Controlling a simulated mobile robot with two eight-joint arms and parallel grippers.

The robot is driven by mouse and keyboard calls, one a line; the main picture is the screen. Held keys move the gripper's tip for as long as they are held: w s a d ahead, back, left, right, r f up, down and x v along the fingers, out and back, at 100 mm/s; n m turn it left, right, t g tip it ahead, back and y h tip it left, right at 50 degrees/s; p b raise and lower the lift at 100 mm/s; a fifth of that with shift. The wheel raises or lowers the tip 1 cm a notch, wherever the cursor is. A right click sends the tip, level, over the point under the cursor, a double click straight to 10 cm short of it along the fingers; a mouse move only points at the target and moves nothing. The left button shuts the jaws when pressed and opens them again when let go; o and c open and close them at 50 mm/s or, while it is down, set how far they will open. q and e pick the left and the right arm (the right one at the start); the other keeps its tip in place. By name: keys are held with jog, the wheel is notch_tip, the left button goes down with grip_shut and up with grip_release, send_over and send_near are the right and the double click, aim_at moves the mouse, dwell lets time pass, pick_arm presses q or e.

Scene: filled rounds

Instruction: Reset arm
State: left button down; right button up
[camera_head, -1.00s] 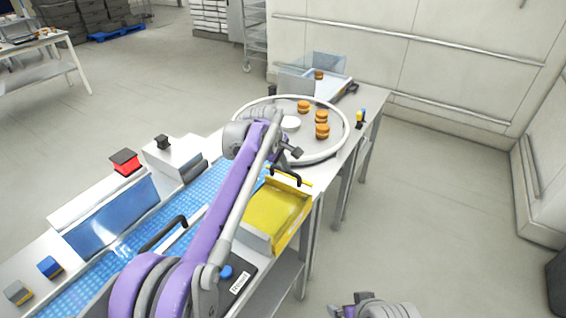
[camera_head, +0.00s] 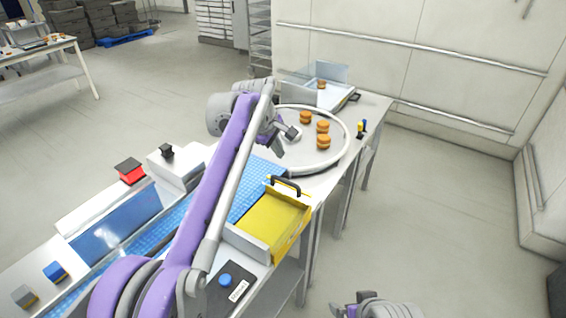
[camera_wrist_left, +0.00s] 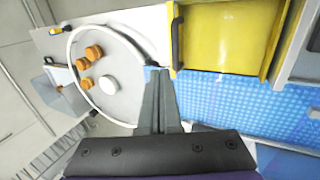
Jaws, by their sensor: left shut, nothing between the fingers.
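My left arm reaches across from the lower left in the head view. Its gripper (camera_head: 289,134) hangs above the near left part of the round white table (camera_head: 344,148), shut and empty. In the left wrist view the shut fingers (camera_wrist_left: 156,72) point between the round table (camera_wrist_left: 112,32) and the blue belt (camera_wrist_left: 225,98). My right gripper (camera_head: 366,306) shows only partly at the bottom edge of the head view, away from the tables; its jaw state is unclear.
Several orange-brown filled rounds (camera_head: 323,141) sit on the round table. A white disc (camera_wrist_left: 109,85) lies beside them. A yellow bin (camera_head: 272,222) with a black handle stands beside the blue belt (camera_head: 258,188). A clear-walled tray (camera_head: 335,95) stands behind. Open floor lies right.

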pick_arm(q)
jog(key=s+a+m+t+y, duration=0.1)
jog(key=s+a+m, duration=0.4)
jog(key=s+a, duration=1)
jog(key=s+a+f+m, duration=0.1)
jog(key=s+f+m, duration=0.1)
jog(key=s+f, duration=0.3)
jog(key=s+a+f+m+y, duration=0.1)
jog(key=s+a+f+m, duration=0.1)
jog(key=s+f, duration=0.3)
jog(key=s+a+f+m+t+y, duration=0.1)
jog(key=s+a+f, duration=0.1)
jog(key=s+f, duration=0.4)
jog(key=shift+s+a+m, duration=0.15)
jog(key=shift+s+m, duration=0.25)
jog(key=shift+s, duration=2.15)
